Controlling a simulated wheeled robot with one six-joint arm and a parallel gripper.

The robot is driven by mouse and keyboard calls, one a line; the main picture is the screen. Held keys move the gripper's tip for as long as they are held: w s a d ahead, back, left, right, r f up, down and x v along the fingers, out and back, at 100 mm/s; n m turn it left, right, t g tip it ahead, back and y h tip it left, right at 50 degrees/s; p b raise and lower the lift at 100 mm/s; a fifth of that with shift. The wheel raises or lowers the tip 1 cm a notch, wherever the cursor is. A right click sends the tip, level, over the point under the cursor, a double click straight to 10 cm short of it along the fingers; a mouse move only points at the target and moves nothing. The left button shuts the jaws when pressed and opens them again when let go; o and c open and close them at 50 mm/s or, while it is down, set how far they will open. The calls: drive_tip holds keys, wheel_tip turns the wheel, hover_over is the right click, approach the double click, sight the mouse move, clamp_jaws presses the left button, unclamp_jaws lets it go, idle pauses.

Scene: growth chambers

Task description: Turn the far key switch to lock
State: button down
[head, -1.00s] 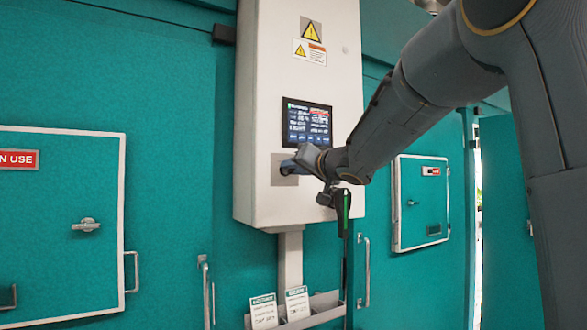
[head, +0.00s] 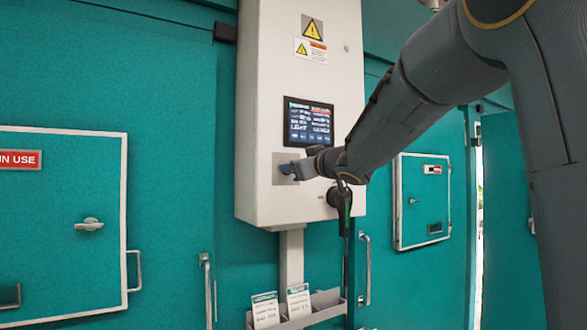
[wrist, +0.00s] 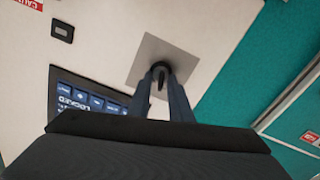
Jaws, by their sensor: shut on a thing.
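The key switch sits on a square grey plate (head: 279,178) low on the front of the white control cabinet (head: 262,115). In the wrist view the plate (wrist: 148,58) carries a round dark switch with a thin black key (wrist: 161,78). My gripper (head: 291,169) reaches in from the right in the head view. In the wrist view its two fingers (wrist: 160,82) are shut on the key from both sides. The fingers hide part of the switch, so the key's exact angle is hard to read. No second key switch shows.
A screen (head: 309,122) is above the switch; in the wrist view its lettering seems to include "LOCKED". A card holder (head: 322,307) is below. Teal chamber doors (head: 170,180) flank the cabinet.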

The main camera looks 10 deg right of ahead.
drive_tip(key=shift+a+n, duration=0.1)
drive_tip(key=shift+n, duration=1.1)
drive_tip(key=shift+b, duration=0.3)
drive_tip(key=c, duration=1.9)
unclamp_jaws()
drive_tip(key=shift+c, duration=0.2)
drive_tip(key=shift+s, duration=0.1)
drive_tip(key=b+v, duration=0.1)
drive_tip(key=v, duration=0.6)
drive_tip(key=shift+s, duration=0.35)
